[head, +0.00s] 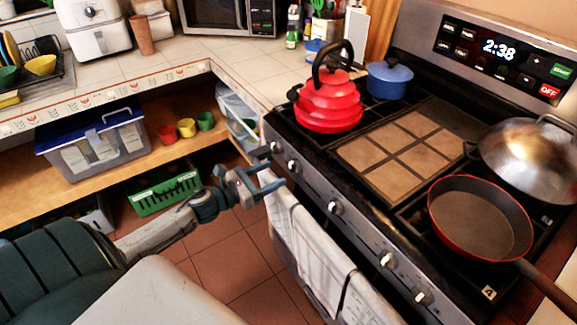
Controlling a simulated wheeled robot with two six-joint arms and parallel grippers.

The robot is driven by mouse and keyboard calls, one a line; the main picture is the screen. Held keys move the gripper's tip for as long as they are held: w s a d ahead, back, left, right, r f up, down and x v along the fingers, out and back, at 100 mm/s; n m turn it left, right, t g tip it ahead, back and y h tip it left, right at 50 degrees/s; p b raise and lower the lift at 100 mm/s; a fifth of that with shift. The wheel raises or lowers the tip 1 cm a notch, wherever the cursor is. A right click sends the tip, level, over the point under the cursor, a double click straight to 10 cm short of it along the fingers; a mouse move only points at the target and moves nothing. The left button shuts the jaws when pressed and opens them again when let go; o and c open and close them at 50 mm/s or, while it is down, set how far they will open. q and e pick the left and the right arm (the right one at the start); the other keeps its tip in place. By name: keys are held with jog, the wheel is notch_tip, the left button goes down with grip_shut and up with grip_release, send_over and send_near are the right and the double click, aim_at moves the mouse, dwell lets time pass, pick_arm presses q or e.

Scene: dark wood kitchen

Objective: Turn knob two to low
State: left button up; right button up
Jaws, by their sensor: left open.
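The stove front (360,240) carries a row of several silver knobs. The first knob (275,148) is at the left end and the second knob from the left (293,166) is close beside it. The middle knob (335,208) and two more lie further right. Knob numbers and settings are too small to read. My left gripper (270,183) is open and empty, just left of and below the second knob in the picture, with its fingers pointing at the stove front. It appears apart from the knobs. My right gripper is not in view.
A red kettle (329,103), blue pot (388,80), red pan (480,219) and metal lid (535,155) stand on the stove. Towels (310,240) hang below the knobs. An open shelf (90,187) holds a plastic bin (95,145) and cups. Floor tiles are clear below my gripper.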

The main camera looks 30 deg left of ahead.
aim_at(290, 165)
pick_arm(q)
jog(key=shift+w+d+r, duration=0.1)
jog(key=shift+w+d, duration=0.15)
jog(key=shift+w, duration=0.35)
jog(key=p+x, duration=0.3)
jog(key=x, duration=0.1)
jog(key=shift+w+d+p, duration=0.25)
jog(key=shift+w+p, duration=0.2)
jog(key=shift+w, duration=0.1)
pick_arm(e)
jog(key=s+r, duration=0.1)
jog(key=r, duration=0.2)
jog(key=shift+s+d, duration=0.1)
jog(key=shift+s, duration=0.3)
pick_arm(q)
jog(key=c, duration=0.9)
jog(key=shift+c, duration=0.2)
